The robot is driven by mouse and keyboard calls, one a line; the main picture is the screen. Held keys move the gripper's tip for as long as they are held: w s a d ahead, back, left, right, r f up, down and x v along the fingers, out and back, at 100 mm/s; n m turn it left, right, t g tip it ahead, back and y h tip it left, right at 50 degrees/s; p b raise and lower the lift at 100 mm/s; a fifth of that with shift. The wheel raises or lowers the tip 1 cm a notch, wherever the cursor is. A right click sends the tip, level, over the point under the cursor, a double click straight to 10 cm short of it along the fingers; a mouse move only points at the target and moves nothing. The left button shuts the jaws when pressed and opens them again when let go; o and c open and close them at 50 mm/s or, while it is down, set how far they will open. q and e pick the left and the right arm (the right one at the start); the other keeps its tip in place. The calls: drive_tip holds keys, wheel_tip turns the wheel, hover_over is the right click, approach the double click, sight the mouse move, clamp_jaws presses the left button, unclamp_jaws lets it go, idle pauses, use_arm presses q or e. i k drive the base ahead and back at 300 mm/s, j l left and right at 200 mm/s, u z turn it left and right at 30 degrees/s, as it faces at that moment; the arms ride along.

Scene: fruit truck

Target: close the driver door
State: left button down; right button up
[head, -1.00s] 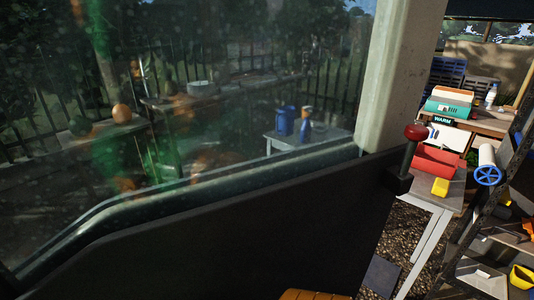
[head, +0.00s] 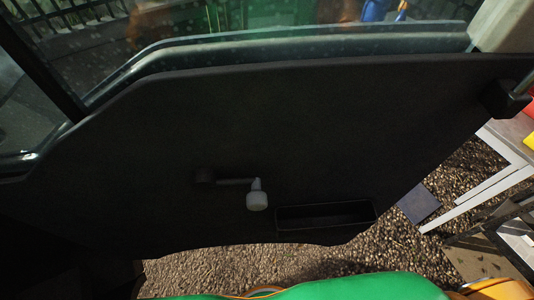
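The driver door (head: 300,120) fills most of the head view, seen from its inner side. It has a black panel with a dirty glass window (head: 270,18) above. A window crank (head: 230,182) with a white knob sits low on the panel, beside a door pocket (head: 325,216). A black block with a grey rod (head: 506,100) is at the door's right edge. Gravel shows below and to the right of the door, so it appears to stand open. Neither of my grippers can be made out.
Gravel ground (head: 385,245) lies beyond the door's lower edge, with a dark flat slab (head: 419,203) on it. A table with white legs (head: 495,190) stands at right. A green rounded surface (head: 360,288) crosses the bottom edge; I cannot tell what it is.

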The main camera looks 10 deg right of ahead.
sight(336, 135)
drive_tip(key=k+l, duration=0.1)
drive_tip(key=l, duration=0.25)
drive_tip(key=k+l, duration=0.1)
drive_tip(key=l, duration=0.25)
drive_tip(key=k+l+u, duration=0.1)
drive_tip(key=l, duration=0.3)
drive_tip(key=k+l, duration=0.15)
drive_tip(key=l, duration=0.2)
